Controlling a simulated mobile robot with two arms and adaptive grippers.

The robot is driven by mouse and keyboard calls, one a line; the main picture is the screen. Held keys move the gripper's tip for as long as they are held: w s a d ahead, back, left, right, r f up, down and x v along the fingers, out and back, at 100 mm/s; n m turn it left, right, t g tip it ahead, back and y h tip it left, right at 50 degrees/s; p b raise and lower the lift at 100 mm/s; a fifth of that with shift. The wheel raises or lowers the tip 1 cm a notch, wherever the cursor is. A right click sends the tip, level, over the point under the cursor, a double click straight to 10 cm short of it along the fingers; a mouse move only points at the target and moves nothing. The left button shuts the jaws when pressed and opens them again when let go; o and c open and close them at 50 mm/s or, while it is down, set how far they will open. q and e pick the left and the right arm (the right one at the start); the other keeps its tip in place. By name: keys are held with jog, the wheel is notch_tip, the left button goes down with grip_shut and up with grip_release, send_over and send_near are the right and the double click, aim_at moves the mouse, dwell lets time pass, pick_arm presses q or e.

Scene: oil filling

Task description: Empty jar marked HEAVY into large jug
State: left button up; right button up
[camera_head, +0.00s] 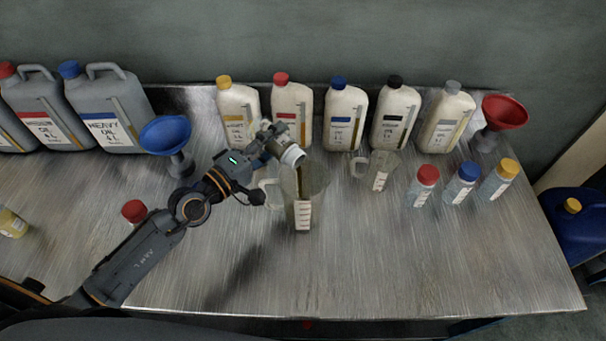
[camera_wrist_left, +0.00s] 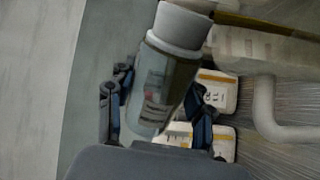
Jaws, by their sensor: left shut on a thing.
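My left gripper (camera_head: 268,148) is shut on a small jar (camera_head: 287,150), held tilted with its white neck pointing right and down over the large jug's mouth. In the left wrist view, my left gripper (camera_wrist_left: 162,92) has a finger on each side of the jar (camera_wrist_left: 160,85); its label is too blurred to read. The clear large jug (camera_head: 316,182) stands upright on the table, its handle to the left. It has a white scale and a brownish tint inside; the liquid level is hard to tell. Whether liquid is flowing cannot be seen. My right gripper is not in view.
A smaller jug (camera_head: 380,172) stands to the right. Several capped bottles (camera_head: 341,117) line the back. Capped jars (camera_head: 461,184) stand at right, near a red funnel (camera_head: 503,113). A blue funnel (camera_head: 167,136) and grey canisters (camera_head: 108,108) are at left. The front table (camera_head: 400,265) is clear.

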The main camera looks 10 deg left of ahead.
pick_arm(q)
jog(key=shift+s+d+r+m+p, duration=0.15)
jog(key=shift+d+r+m+p, duration=0.1)
jog(key=shift+r+m+p, duration=0.4)
jog(key=shift+s+d+r+m+p, duration=0.15)
jog(key=shift+d+r+m+p, duration=0.15)
jog(key=shift+m, duration=0.65)
dwell(1.0)
jog(key=shift+a+f, duration=0.1)
